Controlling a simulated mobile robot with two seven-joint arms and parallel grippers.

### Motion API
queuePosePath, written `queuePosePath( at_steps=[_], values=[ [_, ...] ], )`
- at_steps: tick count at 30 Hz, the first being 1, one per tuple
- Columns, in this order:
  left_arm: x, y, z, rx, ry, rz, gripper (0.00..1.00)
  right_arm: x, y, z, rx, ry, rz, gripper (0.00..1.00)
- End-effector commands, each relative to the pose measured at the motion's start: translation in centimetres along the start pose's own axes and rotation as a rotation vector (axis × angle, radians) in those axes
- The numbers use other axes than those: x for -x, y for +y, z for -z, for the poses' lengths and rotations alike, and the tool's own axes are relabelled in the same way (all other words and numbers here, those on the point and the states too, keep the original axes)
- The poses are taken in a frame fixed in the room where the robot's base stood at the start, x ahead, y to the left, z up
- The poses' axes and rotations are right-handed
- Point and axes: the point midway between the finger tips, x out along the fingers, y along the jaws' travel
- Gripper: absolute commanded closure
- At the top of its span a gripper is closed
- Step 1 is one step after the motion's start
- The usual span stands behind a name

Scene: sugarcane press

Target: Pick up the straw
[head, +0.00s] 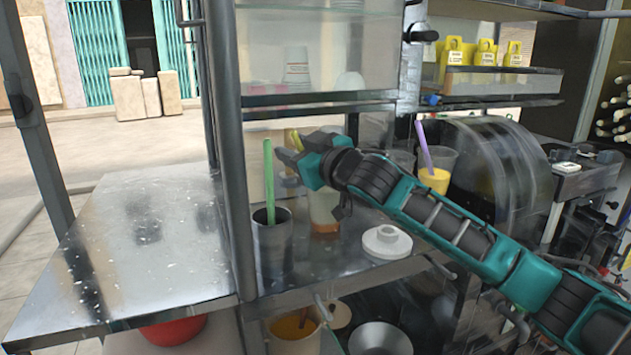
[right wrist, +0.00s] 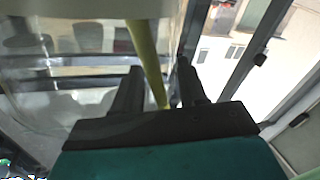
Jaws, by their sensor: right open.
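A green straw (head: 268,182) stands in a dark grey cup (head: 273,245) on the metal counter. A yellow straw (head: 294,139) shows just above my right gripper (head: 287,168), partly hidden by it. My right gripper is open, just right of the green straw, and its arm comes in from the right. In the right wrist view a yellow straw (right wrist: 148,60) runs between the two spread fingers (right wrist: 160,85); whether it touches one cannot be told. A purple straw (head: 423,145) stands in a cup of yellow drink (head: 434,178). My left gripper is not in view.
A clear cup with amber liquid (head: 325,215) stands below my right gripper. A white round lid (head: 387,242) lies to its right. A metal post (head: 232,170) rises left of the dark cup. The left metal counter (head: 140,250) is clear. A glass-fronted shelf (head: 320,100) is above.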

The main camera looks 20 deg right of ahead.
Motion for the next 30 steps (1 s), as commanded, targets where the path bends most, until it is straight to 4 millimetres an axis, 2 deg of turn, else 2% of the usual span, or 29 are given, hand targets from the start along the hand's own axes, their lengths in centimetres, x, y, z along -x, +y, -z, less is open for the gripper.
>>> queuePosePath(
  at_steps=[4,17,30],
  values=[
    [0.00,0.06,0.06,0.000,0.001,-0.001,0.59,0.02,-0.02,0.00,0.000,0.000,0.000,0.58],
    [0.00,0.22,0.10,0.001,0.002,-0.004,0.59,0.05,-0.02,-0.01,0.000,0.000,0.000,0.99],
    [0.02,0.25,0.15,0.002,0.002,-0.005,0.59,0.05,0.03,0.11,0.000,0.000,0.000,1.00]
  ],
)
